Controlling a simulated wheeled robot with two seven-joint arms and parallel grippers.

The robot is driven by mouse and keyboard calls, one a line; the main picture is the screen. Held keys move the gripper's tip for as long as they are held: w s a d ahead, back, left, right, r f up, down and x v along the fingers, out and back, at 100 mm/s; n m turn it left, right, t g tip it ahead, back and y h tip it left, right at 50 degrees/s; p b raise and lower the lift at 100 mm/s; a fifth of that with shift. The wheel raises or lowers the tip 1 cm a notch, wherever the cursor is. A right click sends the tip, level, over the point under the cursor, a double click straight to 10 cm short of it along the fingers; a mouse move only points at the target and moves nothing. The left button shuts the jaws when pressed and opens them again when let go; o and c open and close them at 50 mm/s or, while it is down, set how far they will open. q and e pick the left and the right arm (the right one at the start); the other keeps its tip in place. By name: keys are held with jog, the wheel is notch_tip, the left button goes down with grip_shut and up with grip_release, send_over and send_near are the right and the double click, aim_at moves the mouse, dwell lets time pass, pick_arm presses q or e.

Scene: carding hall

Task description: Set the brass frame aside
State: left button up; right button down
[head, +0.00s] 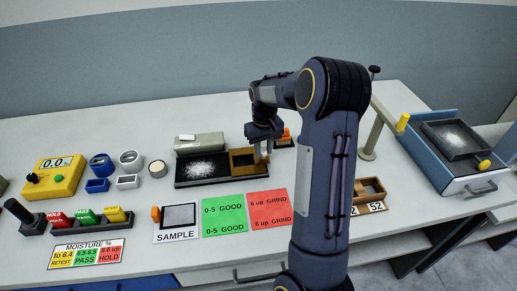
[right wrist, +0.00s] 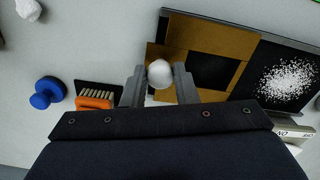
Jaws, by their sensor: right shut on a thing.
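The brass frame (head: 240,168) is a flat brown-gold frame with a dark window, at the right end of a black board (head: 190,182) that bears white specks. It also shows in the right wrist view (right wrist: 210,35), with the board (right wrist: 300,58) to its right. My right gripper (head: 264,152) is over the frame's right part. In the right wrist view its fingers (right wrist: 159,84) are on either side of a white knob (right wrist: 159,72) at the frame's edge, shut on it. Whether the frame touches the board is unclear. My left gripper is not in view.
An orange-handled brush (right wrist: 95,102) and a blue knobbed thing (right wrist: 46,93) lie beside the frame. Green (head: 223,216) and red (head: 270,209) cards lie in front. A wooden holder (head: 371,186) and a blue machine (head: 440,160) stand to the right.

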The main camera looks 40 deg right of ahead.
jog(key=shift+d+r, duration=0.1)
jog(key=shift+d, duration=0.15)
jog(key=c, duration=1.1)
grip_release()
jog(key=shift+s, duration=0.15)
jog(key=shift+c, duration=0.2)
jog(key=shift+r, duration=3.85)
